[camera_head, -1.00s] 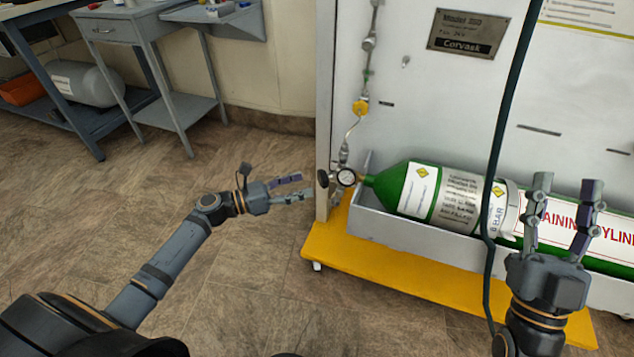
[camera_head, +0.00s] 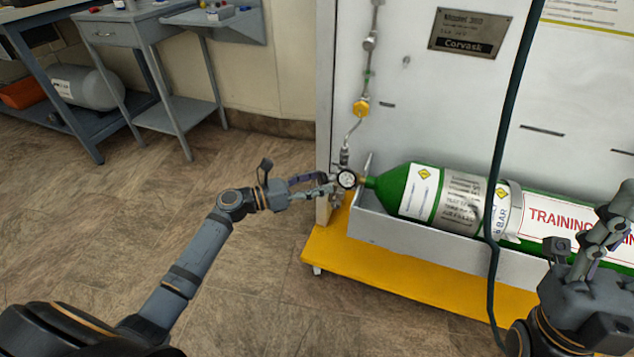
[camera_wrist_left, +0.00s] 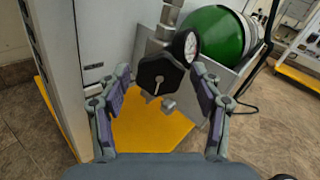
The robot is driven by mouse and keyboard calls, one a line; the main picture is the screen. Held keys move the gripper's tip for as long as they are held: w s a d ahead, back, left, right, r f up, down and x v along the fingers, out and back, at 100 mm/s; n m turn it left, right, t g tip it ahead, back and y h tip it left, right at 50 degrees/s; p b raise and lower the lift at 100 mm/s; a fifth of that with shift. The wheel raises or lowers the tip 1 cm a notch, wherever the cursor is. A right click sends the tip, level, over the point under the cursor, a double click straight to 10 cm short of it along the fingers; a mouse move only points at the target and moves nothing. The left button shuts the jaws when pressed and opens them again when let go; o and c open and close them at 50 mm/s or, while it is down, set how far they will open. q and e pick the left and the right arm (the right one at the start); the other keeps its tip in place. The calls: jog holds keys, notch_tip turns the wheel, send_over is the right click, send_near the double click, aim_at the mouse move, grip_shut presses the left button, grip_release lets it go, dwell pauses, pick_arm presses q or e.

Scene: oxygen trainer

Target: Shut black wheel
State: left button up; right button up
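The black wheel (camera_wrist_left: 160,75) is a dark, many-sided knob with a pale line on its face, in front of a round pressure gauge (camera_wrist_left: 186,45). In the head view the gauge (camera_head: 347,179) shows, while the wheel is mostly hidden by my left fingers. My left gripper (camera_head: 330,183) is open at the wheel. In the left wrist view its fingers (camera_wrist_left: 160,82) stand on either side of the wheel, with gaps visible. My right gripper (camera_head: 618,212) is at the right edge, in front of the cylinder; its fingers overlap and I cannot tell their opening.
A green cylinder (camera_head: 395,190) lies in a grey tray (camera_head: 400,230) on a yellow base (camera_head: 380,273). A dark hose (camera_head: 503,130) hangs in front of it. A yellow fitting (camera_head: 361,107) is on the pipe above. Open floor (camera_head: 260,260) lies left of the base.

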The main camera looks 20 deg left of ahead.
pick_arm(q)
jog(key=c, duration=0.9)
